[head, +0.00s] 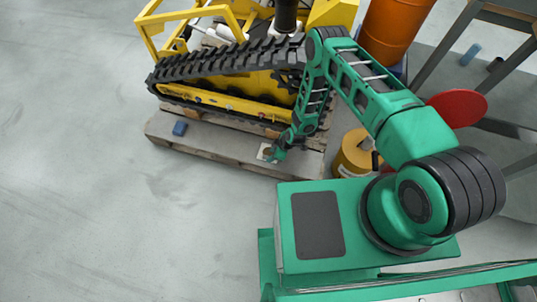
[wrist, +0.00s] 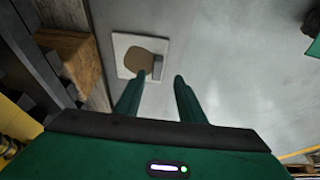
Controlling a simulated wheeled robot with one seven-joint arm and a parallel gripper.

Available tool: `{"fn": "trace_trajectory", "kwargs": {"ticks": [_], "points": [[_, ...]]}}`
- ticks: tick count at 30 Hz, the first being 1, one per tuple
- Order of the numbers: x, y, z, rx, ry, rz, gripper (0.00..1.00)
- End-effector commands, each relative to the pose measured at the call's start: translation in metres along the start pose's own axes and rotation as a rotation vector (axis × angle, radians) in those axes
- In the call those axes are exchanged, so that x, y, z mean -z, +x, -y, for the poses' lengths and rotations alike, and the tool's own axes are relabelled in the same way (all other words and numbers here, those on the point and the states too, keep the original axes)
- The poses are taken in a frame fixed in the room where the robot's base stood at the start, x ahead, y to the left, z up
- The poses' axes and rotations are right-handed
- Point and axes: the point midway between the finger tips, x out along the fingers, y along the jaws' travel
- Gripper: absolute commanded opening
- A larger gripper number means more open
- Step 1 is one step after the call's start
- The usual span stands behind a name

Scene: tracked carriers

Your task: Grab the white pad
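The white pad (wrist: 120,48) is a flat square with a round brown patch and a small grey block on its right side. It shows ahead of my gripper (wrist: 159,78) in the wrist view. The two green fingers are apart with nothing between them. The left fingertip overlaps the pad's near edge in the picture; I cannot tell whether it touches. The right fingertip is to the right of the pad. In the head view the pad (head: 262,151) is small, at the pallet's front edge, partly hidden by my gripper (head: 273,155).
A yellow tracked carrier (head: 230,85) stands on a wooden pallet (head: 215,140). A blue block (head: 180,128) lies on the pallet's left part. A yellow can (head: 350,158) and an orange barrel (head: 395,25) stand to the right. The floor at left is clear.

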Motion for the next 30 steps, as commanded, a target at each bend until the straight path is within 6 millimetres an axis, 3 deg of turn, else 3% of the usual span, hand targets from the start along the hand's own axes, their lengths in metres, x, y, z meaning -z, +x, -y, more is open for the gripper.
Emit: {"fn": "trace_trajectory", "kwargs": {"ticks": [10, 20, 21, 25, 30], "points": [[0.001, 0.042, -0.006, 0.001, 0.002, 0.000, 0.36], [0.001, 0.049, -0.007, 0.000, 0.001, 0.001, 0.36], [0.001, 0.049, -0.007, 0.000, 0.001, 0.001, 0.34], [0.001, 0.049, -0.007, 0.000, 0.001, 0.001, 0.02], [0.001, 0.049, -0.007, 0.000, 0.001, 0.001, 0.00]]}}
